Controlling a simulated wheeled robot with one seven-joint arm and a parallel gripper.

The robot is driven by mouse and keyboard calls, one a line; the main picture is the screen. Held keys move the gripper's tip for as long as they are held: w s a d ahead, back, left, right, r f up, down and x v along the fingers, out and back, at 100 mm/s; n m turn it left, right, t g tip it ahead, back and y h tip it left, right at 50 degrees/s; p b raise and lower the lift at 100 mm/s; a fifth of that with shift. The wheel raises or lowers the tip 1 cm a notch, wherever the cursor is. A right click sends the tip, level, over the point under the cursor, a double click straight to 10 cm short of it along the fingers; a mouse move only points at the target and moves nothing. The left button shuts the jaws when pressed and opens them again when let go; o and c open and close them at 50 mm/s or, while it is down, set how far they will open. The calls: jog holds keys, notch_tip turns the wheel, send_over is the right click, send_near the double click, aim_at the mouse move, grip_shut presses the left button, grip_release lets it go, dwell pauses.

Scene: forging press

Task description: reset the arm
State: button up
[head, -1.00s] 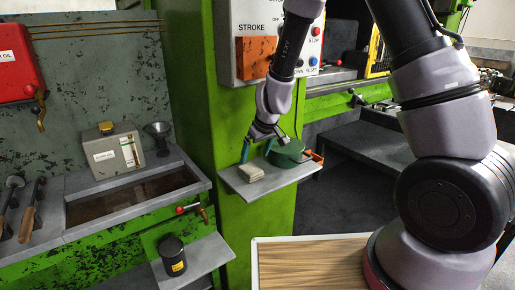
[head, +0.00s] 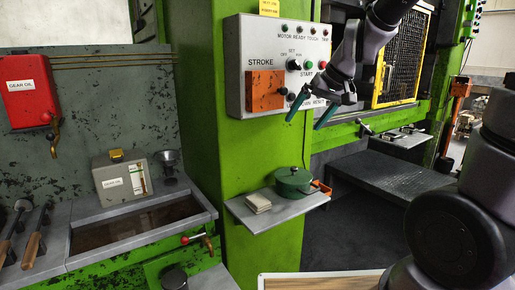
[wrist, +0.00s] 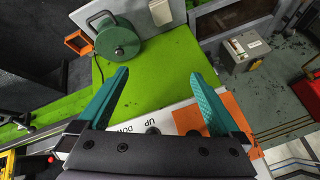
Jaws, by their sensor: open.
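My gripper (head: 310,115) is raised in front of the lower part of the control panel (head: 233,84), with its two teal fingers pointing down. In the wrist view the fingers (wrist: 157,100) are spread wide with nothing between them. Below them, apart from the gripper, the small grey shelf (head: 279,213) holds a round green lidded pot (head: 293,181) and a folded beige cloth (head: 258,202). The pot also shows in the wrist view (wrist: 117,42).
The panel has an orange plate (head: 265,91), knobs and buttons close to my gripper. A yellow mesh guard (head: 402,70) stands to the right. At left are a red gear oil tank (head: 30,88) and a grey oil can (head: 122,180) beside a sunken tray.

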jog(key=s+d+r+m+t+h, duration=0.2)
jog(key=s+d+r+m, duration=0.3)
jog(key=s+d+r, duration=0.3)
jog(key=s+d, duration=0.3)
jog(key=s, duration=0.2)
jog(key=shift+s+d+r+m+h, duration=0.15)
jog(key=shift+s+d+m+h, duration=0.15)
jog(key=shift+s+m, duration=0.1)
